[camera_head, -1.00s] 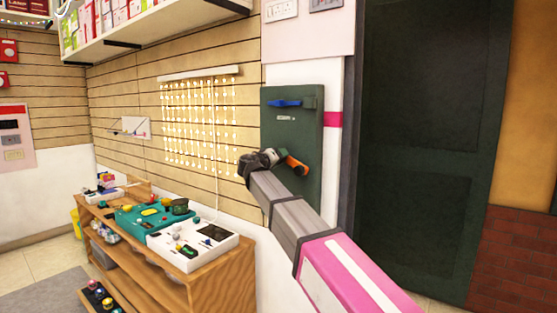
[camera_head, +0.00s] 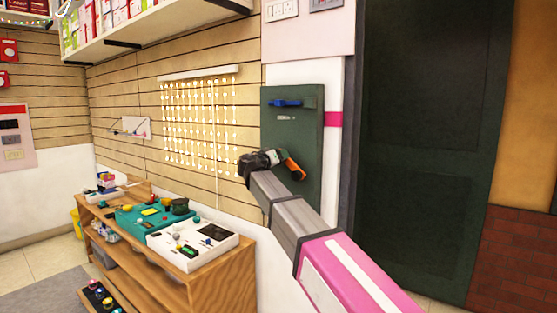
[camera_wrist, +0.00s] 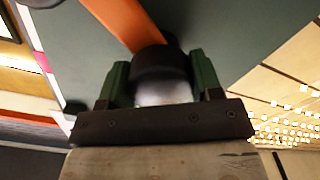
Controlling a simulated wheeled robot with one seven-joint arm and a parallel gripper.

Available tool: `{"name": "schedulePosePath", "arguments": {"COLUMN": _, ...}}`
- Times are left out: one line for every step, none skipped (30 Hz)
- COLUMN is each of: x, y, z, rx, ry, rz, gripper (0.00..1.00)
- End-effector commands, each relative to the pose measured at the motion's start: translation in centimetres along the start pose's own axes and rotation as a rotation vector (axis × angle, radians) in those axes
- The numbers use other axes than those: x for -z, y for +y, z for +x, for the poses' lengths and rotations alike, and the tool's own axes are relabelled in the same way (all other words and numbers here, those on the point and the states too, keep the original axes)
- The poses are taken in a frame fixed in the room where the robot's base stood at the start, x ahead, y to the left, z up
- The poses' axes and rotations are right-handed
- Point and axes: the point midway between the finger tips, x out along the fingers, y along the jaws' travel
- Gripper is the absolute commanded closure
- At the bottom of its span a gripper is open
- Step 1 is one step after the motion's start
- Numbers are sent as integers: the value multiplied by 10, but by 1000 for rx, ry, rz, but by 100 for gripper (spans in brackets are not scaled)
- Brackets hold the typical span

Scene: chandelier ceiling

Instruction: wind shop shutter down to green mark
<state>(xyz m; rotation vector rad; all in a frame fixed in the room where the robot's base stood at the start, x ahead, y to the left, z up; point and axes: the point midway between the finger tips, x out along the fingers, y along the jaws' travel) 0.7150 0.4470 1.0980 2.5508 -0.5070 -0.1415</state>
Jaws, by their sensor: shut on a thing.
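A dark green panel (camera_head: 306,130) is mounted on the white wall by the door. An orange crank arm (camera_head: 295,170) is on its lower part, and a blue lever-like part (camera_head: 287,103) is near its top. My gripper (camera_head: 262,160) is at the crank's left end. In the wrist view, my gripper (camera_wrist: 162,80) is shut on the crank's black knob (camera_wrist: 160,64), with green fingers on both sides. The orange crank arm (camera_wrist: 118,20) runs up and left from the knob. I cannot make out a shutter or green mark for certain.
A wooden shelf unit (camera_head: 225,277) with teal and white device boards stands to the left. A lit string-light curtain (camera_head: 200,125) hangs on the slatted wall. A dark green door (camera_head: 425,130) is at right. A stocked shelf (camera_head: 150,22) overhangs at upper left.

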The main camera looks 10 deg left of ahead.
Motion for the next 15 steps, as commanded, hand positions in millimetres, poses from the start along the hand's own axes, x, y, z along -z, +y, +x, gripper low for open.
{"name": "schedulePosePath", "arguments": {"x": -2, "y": 0, "z": -1, "rx": 2, "ry": -4, "rz": 2, "gripper": 31}}
{"name": "schedulePosePath", "arguments": {"x": -2, "y": 0, "z": -1, "rx": 2, "ry": -3, "rz": 1, "gripper": 22}}
{"name": "schedulePosePath", "arguments": {"x": -2, "y": 0, "z": -1, "rx": 2, "ry": -3, "rz": 1, "gripper": 16}}
{"name": "schedulePosePath", "arguments": {"x": -2, "y": 0, "z": -1, "rx": 1, "ry": -3, "rz": 1, "gripper": 16}}
{"name": "schedulePosePath", "arguments": {"x": -2, "y": 0, "z": -1, "rx": 1, "ry": -3, "rz": 1, "gripper": 16}}
{"name": "schedulePosePath", "arguments": {"x": -1, "y": 0, "z": -1, "rx": 1, "ry": -2, "rz": 0, "gripper": 16}}
{"name": "schedulePosePath", "arguments": {"x": -1, "y": 0, "z": -1, "rx": 1, "ry": -2, "rz": 0, "gripper": 16}}
{"name": "schedulePosePath", "arguments": {"x": -1, "y": 0, "z": 0, "rx": 1, "ry": -2, "rz": 0, "gripper": 16}}
{"name": "schedulePosePath", "arguments": {"x": -1, "y": 0, "z": 0, "rx": 1, "ry": -2, "rz": 0, "gripper": 16}}
{"name": "schedulePosePath", "arguments": {"x": -1, "y": 0, "z": 0, "rx": 1, "ry": -2, "rz": 0, "gripper": 16}}
{"name": "schedulePosePath", "arguments": {"x": -1, "y": 0, "z": -1, "rx": 1, "ry": -1, "rz": 0, "gripper": 16}}
{"name": "schedulePosePath", "arguments": {"x": -1, "y": 0, "z": -2, "rx": 1, "ry": -1, "rz": 0, "gripper": 16}}
{"name": "schedulePosePath", "arguments": {"x": -1, "y": 0, "z": -4, "rx": 1, "ry": -1, "rz": 0, "gripper": 16}}
{"name": "schedulePosePath", "arguments": {"x": -1, "y": 0, "z": -6, "rx": 1, "ry": -1, "rz": 0, "gripper": 16}}
{"name": "schedulePosePath", "arguments": {"x": -1, "y": 0, "z": -10, "rx": 2, "ry": -1, "rz": 0, "gripper": 16}}
